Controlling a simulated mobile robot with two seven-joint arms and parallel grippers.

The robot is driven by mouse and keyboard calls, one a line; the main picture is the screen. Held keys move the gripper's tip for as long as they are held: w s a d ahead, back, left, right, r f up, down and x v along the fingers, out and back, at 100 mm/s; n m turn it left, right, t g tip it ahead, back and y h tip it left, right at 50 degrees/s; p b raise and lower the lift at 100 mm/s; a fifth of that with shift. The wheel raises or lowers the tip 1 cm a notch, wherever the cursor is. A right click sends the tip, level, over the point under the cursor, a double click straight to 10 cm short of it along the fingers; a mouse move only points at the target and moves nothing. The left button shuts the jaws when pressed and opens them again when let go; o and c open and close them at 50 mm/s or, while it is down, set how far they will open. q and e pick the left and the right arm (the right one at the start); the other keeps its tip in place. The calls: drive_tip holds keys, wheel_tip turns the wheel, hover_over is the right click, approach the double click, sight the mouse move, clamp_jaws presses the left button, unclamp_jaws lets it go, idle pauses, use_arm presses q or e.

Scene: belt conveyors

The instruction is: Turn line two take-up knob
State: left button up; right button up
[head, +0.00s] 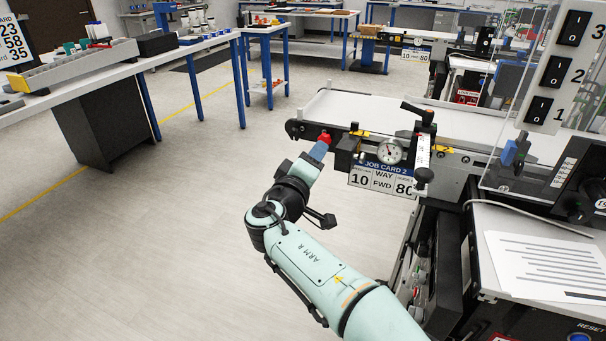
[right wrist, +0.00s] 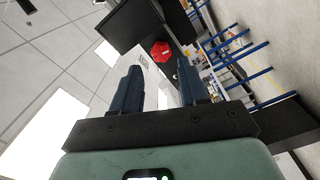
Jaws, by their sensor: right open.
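The red take-up knob (head: 325,137) is on the near side of the belt conveyor (head: 345,104) that carries the Job Card 2 sign (head: 382,179), close to its left end. My right gripper (head: 311,160) reaches up to the knob from below and in front. In the right wrist view the red knob (right wrist: 161,51) shows in the gap between the two open fingers (right wrist: 159,70), beyond their tips. The fingers appear apart from the knob, with nothing held. My left gripper is not in view.
A dial gauge (head: 390,151) and black clamp handle (head: 417,112) stick out right of the knob. A clear panel with switches (head: 552,72) and a paper sheet (head: 549,267) are at right. The floor (head: 170,240) left of my arm is clear.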

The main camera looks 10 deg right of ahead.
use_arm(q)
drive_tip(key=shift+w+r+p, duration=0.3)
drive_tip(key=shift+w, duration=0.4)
use_arm(e)
drive_tip(key=v, duration=0.7)
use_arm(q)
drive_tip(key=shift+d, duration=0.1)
